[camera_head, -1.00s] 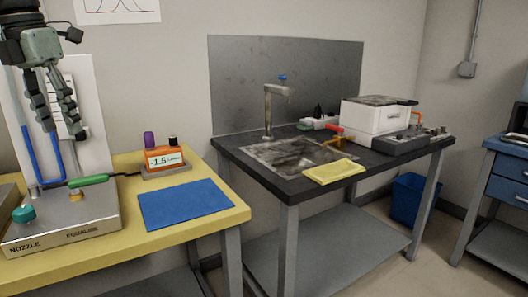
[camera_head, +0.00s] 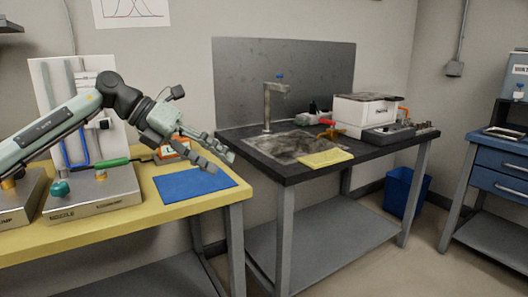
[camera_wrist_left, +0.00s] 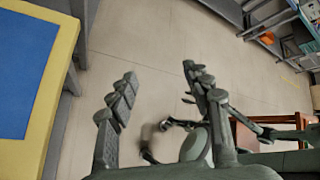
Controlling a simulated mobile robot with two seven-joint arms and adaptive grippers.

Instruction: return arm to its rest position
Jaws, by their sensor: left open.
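My left arm comes in from the left in the head view, stretched over the yellow table. Its gripper (camera_head: 222,160) is open and empty, in the air above the blue mat (camera_head: 195,184) near the table's right end. In the left wrist view the two fingers of this gripper (camera_wrist_left: 160,100) stand apart with bare floor between and beyond them. The blue mat (camera_wrist_left: 20,60) shows at that view's left edge. My right gripper cannot be made out in the head view.
The yellow table (camera_head: 130,220) holds the nozzle device (camera_head: 95,195) with a green-handled tool (camera_head: 110,163). An orange display unit (camera_head: 172,150) is partly hidden behind my gripper. The dark sink bench (camera_head: 285,175) stands to the right, with a yellow cloth (camera_head: 325,158) and a blue bin (camera_head: 405,192) nearby.

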